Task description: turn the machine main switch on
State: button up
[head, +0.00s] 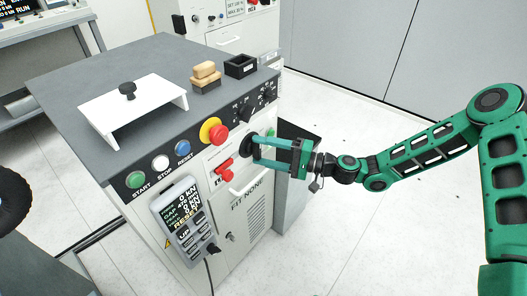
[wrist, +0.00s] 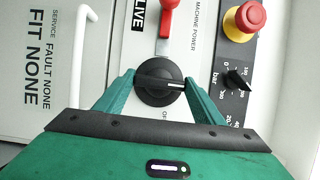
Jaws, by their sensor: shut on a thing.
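The black round knob (wrist: 158,85) sits on the machine's white front panel beside the words MACHINE POWER in the wrist view. It has a raised grip bar with a white mark toward the right of that view. My gripper (wrist: 160,88) has one green finger on each side of the knob and is shut on it. A label beginning with O beside it is partly hidden. In the head view my gripper (head: 262,150) reaches the machine's front from the right, and the knob (head: 250,141) is partly covered by the fingers.
A red lever (wrist: 168,18) is close beside the knob. A red and yellow emergency stop (wrist: 244,20) and a small black dial (wrist: 236,79) are to the right. A white handle (wrist: 82,50) is to the left. A hand-held pendant (head: 184,220) hangs on the machine's front.

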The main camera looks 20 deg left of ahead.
jog(key=shift+w+f, duration=0.15)
dwell(0.4)
jog(key=o, duration=1.1)
jog(key=shift+c, duration=0.2)
jog(key=shift+d, duration=0.1)
jog(key=d, duration=1)
jog(key=shift+d, duration=0.35)
